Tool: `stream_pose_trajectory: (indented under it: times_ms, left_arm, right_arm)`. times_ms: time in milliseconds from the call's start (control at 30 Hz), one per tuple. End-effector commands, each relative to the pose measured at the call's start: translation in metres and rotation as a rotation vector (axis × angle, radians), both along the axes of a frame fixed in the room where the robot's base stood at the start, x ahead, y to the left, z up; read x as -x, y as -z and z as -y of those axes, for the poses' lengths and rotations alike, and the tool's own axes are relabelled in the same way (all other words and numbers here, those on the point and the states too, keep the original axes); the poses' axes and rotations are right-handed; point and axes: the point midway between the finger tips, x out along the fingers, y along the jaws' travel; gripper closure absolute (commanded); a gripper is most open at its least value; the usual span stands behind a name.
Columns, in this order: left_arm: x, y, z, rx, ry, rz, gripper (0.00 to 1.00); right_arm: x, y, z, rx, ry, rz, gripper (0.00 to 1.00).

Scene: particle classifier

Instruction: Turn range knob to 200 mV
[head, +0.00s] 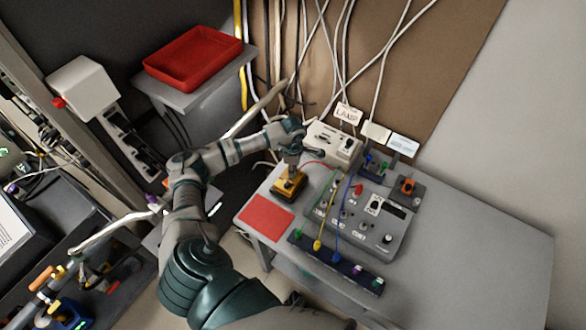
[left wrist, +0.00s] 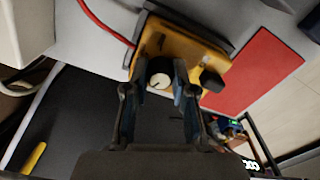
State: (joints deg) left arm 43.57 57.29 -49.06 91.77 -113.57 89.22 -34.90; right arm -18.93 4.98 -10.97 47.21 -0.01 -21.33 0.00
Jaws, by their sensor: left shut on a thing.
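A yellow meter box (head: 289,184) with a dark edge stands on the grey table, left of the grey control panel. Its range knob (left wrist: 159,80) shows in the left wrist view as a round pale cap with a dark pointer line. My left gripper (head: 293,168) reaches down over the box from above. In the left wrist view its two fingers (left wrist: 160,72) stand on either side of the knob and are shut on it. The box's scale marks and display cannot be read. A second, dark knob (left wrist: 212,80) sits beside it. My right gripper is not in view.
A red mat (head: 266,215) lies in front of the meter. The control panel (head: 362,220) with cables and a black strip of coloured plugs (head: 338,264) is to the right. A white lamp box (head: 333,144) stands behind. The table's right side (head: 470,250) is clear.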

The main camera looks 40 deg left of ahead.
Motion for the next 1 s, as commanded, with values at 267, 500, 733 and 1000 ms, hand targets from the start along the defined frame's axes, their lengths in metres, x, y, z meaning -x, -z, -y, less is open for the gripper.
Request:
stream_pose_trajectory:
  times_ms: [267,500,733,1000]
  left_arm:
    - [0.000,0.002,-0.001,0.000,0.107,0.001,1.00]
    - [-0.001,0.003,-0.001,0.000,0.305,0.002,1.00]
    - [0.000,0.003,-0.001,0.000,0.525,0.001,1.00]
    - [0.000,0.003,-0.001,0.000,0.781,0.001,1.00]
  right_arm:
    - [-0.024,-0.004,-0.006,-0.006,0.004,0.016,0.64]
    - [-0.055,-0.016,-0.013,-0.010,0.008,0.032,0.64]
    - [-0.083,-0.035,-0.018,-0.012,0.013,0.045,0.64]
    - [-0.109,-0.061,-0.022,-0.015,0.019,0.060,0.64]
